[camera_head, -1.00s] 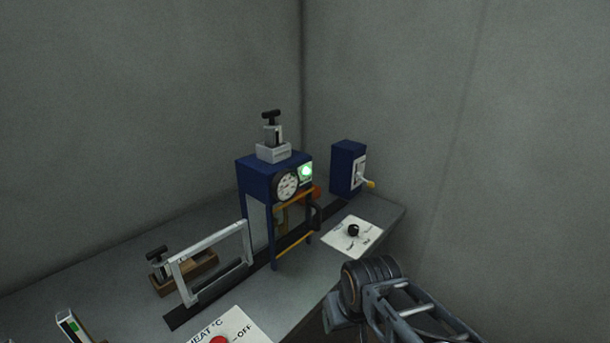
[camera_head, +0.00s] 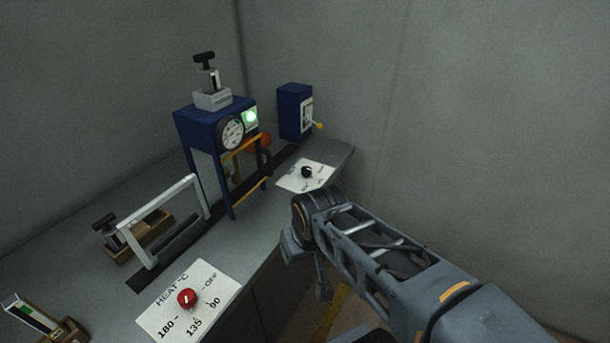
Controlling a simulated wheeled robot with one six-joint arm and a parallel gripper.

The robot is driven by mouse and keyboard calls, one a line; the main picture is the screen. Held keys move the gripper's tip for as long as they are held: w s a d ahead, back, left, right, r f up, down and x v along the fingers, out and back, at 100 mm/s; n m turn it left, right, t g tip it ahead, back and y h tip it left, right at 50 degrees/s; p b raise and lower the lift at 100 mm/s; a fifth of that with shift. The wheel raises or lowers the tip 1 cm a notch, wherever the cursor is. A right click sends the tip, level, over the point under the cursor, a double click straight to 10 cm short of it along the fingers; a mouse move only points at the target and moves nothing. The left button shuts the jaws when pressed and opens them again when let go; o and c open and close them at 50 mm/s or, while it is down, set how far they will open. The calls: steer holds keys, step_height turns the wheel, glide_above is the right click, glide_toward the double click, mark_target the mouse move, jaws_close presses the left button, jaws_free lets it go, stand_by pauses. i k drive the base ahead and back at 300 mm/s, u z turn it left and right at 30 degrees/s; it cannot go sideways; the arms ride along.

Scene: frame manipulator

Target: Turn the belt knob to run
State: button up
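The belt knob appears to be the small black knob (camera_head: 306,172) on a white plate (camera_head: 293,183) near the right end of the bench. The plate's small lettering is too blurred to read. My arm reaches in from the lower right, and its visible end is just in front of and below that plate, apart from the knob in the picture.
A red heat knob (camera_head: 187,298) sits on a larger plate marked HEAT °C. A blue press frame with a dial gauge (camera_head: 231,132) and green light stands over the dark belt. A blue box (camera_head: 295,112) with a yellow-tipped lever stands behind the black knob. A white frame (camera_head: 160,220) stands left.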

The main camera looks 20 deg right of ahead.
mark_target(306, 170)
steer(key=u, duration=0.15)
steer(key=k, duration=0.9)
steer(key=z, duration=1.15)
steer(key=i, duration=0.8)
steer(key=u, duration=0.6)
steer(key=i, duration=0.85)
steer(key=u, duration=0.75)
